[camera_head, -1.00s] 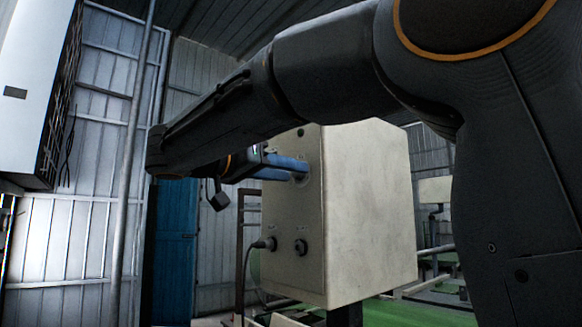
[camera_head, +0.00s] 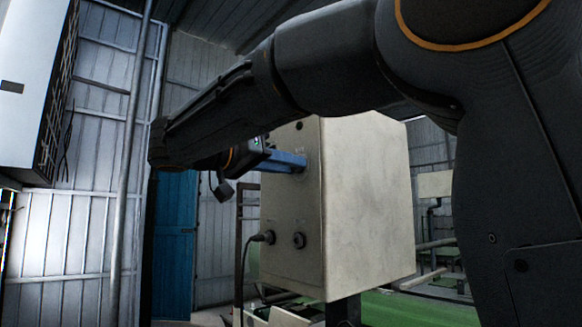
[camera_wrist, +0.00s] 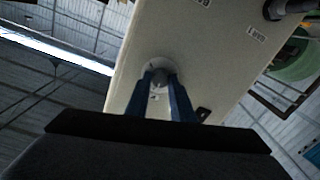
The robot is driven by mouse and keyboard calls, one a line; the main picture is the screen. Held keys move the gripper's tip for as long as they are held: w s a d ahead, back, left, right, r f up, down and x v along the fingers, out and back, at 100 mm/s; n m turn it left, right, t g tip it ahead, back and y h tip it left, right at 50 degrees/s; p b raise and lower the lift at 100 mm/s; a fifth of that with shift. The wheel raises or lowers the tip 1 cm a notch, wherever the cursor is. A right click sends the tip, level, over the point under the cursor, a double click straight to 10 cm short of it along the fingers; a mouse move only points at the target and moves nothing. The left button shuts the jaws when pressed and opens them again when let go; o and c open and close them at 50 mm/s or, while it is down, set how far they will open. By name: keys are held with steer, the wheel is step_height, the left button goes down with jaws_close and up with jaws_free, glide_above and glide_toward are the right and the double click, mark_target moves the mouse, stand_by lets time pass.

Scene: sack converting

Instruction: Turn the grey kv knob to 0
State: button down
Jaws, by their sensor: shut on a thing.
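The grey kv knob (camera_wrist: 159,74) sits on a round pale dial on the front of a cream control box (camera_head: 365,205). My gripper (camera_wrist: 160,80) is shut on the knob, with one blue finger on each side of it in the wrist view. In the head view my gripper (camera_head: 299,163) reaches the upper part of the box face from the left, and the knob is hidden there. The fingers hide part of the dial, and its marks are too small to read.
A plugged-in cable (camera_head: 266,237) and a dark round fitting (camera_head: 299,240) are low on the box face. A blue door (camera_head: 175,245) and a corrugated wall stand behind. A pale cabinet (camera_head: 25,90) hangs at upper left.

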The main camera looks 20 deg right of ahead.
steer(key=n+p, duration=0.5)
steer(key=n, duration=0.6)
steer(key=n+g+p, duration=0.1)
steer(key=n+p, duration=0.5)
steer(key=n, duration=0.5)
steer(key=shift+w+a, duration=0.2)
steer(key=shift+n+p, duration=0.3)
